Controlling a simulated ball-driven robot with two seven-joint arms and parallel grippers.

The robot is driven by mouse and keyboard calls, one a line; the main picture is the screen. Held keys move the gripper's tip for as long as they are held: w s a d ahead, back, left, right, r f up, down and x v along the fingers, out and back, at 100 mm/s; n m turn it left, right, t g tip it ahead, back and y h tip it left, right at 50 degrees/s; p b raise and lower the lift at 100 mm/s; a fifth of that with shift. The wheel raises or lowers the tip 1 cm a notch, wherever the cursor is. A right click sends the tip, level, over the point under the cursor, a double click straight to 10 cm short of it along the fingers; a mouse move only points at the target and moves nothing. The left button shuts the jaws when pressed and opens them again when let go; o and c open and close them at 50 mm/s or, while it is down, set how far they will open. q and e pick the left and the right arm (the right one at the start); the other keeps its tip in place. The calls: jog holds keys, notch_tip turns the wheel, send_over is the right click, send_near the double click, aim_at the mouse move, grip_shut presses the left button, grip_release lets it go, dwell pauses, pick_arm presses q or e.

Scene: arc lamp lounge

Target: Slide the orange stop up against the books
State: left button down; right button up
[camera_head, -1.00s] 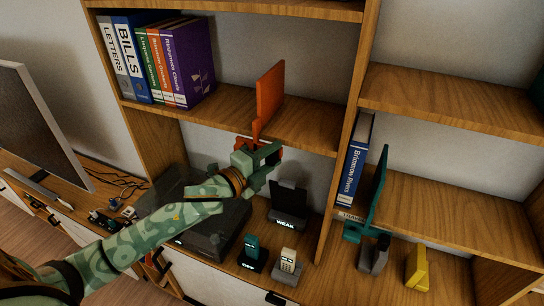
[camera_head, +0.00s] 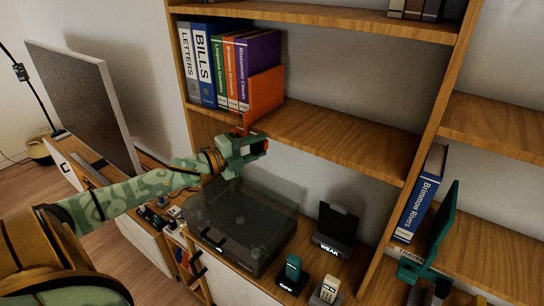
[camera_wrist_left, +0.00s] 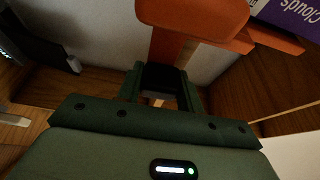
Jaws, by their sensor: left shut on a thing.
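The orange stop (camera_head: 264,95) is an upright plate on the middle shelf, at the right end of the book row. It stands right beside the purple book (camera_head: 262,52) and covers its lower part; I cannot tell whether they touch. My left gripper (camera_head: 245,146) is at the shelf's front edge, shut on the stop's front tab. In the left wrist view, the orange stop (camera_wrist_left: 192,18) rises above the jaws (camera_wrist_left: 163,88), with the purple book (camera_wrist_left: 295,18) close by at upper right. My right gripper is not in view.
The shelf (camera_head: 340,135) is clear right of the stop. A turntable (camera_head: 240,225) with a clear lid sits below my left gripper. A dark stand (camera_head: 336,230) and small phones (camera_head: 291,272) are on the lower surface. A teal stop (camera_head: 432,240) stands near a blue book (camera_head: 420,195) at right.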

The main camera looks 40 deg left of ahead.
pick_arm(q)
jog(key=shift+a, duration=0.35)
jog(key=c, duration=1.2)
grip_release()
jog(key=shift+o, duration=1.4)
jog(key=shift+s+a+f, duration=0.15)
jog(key=shift+s, duration=0.35)
jog(key=v, duration=1.5)
jog(key=shift+s+a, duration=0.15)
jog(key=shift+a, duration=0.05)
